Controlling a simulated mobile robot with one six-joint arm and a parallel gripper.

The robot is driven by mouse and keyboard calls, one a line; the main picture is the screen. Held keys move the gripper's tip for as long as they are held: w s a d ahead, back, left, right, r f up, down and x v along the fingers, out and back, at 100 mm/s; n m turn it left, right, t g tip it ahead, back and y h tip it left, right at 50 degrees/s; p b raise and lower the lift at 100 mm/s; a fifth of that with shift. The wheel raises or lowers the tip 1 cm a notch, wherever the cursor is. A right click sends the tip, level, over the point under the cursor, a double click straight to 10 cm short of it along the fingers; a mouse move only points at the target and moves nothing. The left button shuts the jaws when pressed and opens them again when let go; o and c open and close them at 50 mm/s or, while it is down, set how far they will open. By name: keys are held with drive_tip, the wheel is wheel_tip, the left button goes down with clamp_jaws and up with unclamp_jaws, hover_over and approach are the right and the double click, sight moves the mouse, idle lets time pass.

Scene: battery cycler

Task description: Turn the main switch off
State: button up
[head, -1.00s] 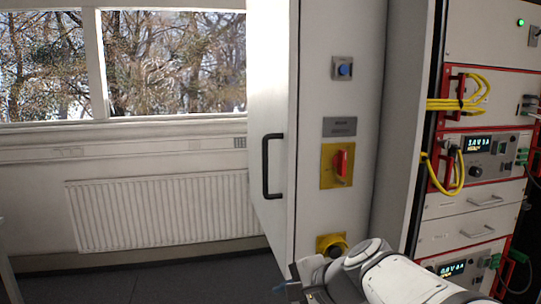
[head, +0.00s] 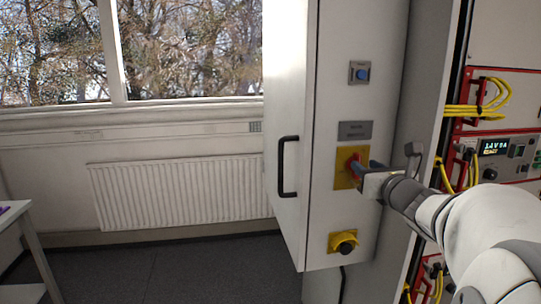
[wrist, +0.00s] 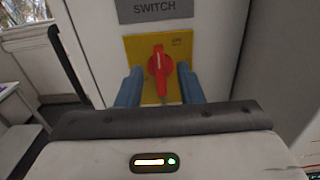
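The main switch is a red rotary handle on a yellow plate (head: 343,181) on the narrow cabinet side. In the wrist view the red handle (wrist: 160,70) stands about upright, under a grey label (wrist: 154,8) that reads "SWITCH". My gripper (wrist: 160,88) is open, with one blue finger on each side of the handle's lower part. I cannot tell whether the fingers touch it. In the head view my gripper (head: 362,172) is at the switch and hides part of the handle.
A blue button (head: 362,74) sits above the switch and a dark round knob on a yellow base (head: 343,242) below it. A black door handle (head: 283,166) juts out at the left. The rack with yellow cables (head: 478,110) stands at the right.

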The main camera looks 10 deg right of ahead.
sight(360, 162)
drive_tip(key=shift+w+a+p, duration=0.15)
drive_tip(key=shift+w+p, duration=0.15)
drive_tip(key=shift+w, duration=1.45)
clamp_jaws()
drive_tip(key=shift+f+b, duration=0.15)
drive_tip(key=shift+b, duration=0.35)
